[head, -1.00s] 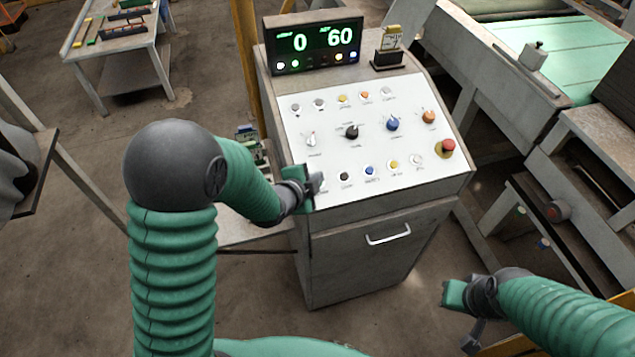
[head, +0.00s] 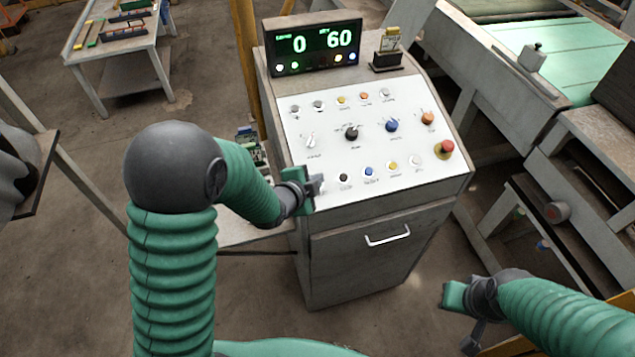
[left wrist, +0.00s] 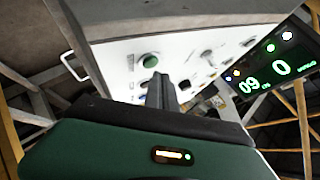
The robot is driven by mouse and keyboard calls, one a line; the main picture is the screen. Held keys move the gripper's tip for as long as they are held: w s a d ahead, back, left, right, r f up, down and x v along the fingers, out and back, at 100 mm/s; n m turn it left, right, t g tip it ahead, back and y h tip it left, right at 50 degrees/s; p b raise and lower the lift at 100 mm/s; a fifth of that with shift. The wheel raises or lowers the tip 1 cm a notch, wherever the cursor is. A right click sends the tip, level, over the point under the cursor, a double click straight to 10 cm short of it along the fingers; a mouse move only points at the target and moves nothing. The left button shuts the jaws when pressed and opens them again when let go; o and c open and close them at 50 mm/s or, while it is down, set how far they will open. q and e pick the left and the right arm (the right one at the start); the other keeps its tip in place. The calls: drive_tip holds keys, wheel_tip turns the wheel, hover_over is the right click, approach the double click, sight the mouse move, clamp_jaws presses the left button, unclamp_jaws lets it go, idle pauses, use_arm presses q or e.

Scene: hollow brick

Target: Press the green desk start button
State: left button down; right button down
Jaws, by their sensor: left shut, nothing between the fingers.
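The desk console's white sloped panel (head: 375,145) carries buttons and knobs. A round green button (left wrist: 150,60) shows in the left wrist view, just beyond the fingertips. In the head view I cannot make out this button; my gripper covers the lower left corner of the panel. My left gripper (head: 317,184) is shut and empty at that corner. Its dark fingers (left wrist: 162,90) point at the panel in the left wrist view, close to a dark button beside the green one. I cannot tell whether they touch the panel. My right gripper (head: 448,297) is low at the right, away from the console; its fingers are unclear.
A display (head: 313,44) reading 0 and 60 stands atop the console. A red mushroom button (head: 446,147) is at the panel's right edge. A black button (head: 343,177) and a blue button (head: 369,171) lie right of my left gripper. A conveyor (head: 540,50) stands right.

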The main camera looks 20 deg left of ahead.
use_arm(q)
drive_tip(key=shift+f, duration=0.1)
idle(0.7)
drive_tip(key=shift+w+f+b, duration=0.1)
drive_tip(key=shift+f+b, duration=0.15)
drive_tip(key=shift+b, duration=0.15)
drive_tip(key=shift+f+b, duration=0.4)
drive_tip(key=shift+b, duration=0.05)
idle(0.4)
drive_tip(key=shift+r, duration=0.15)
drive_tip(key=shift+r+p, duration=0.5)
drive_tip(key=shift+r, duration=0.15)
drive_tip(key=shift+s+d+r+p, duration=0.15)
drive_tip(key=shift+s+r+p, duration=0.05)
drive_tip(key=shift+r+p, duration=0.4)
drive_tip(key=r, duration=0.1)
drive_tip(key=r+p, duration=0.1)
drive_tip(key=s+r+p, duration=0.1)
drive_tip(key=shift+d+r, duration=0.3)
drive_tip(key=shift+r, duration=0.05)
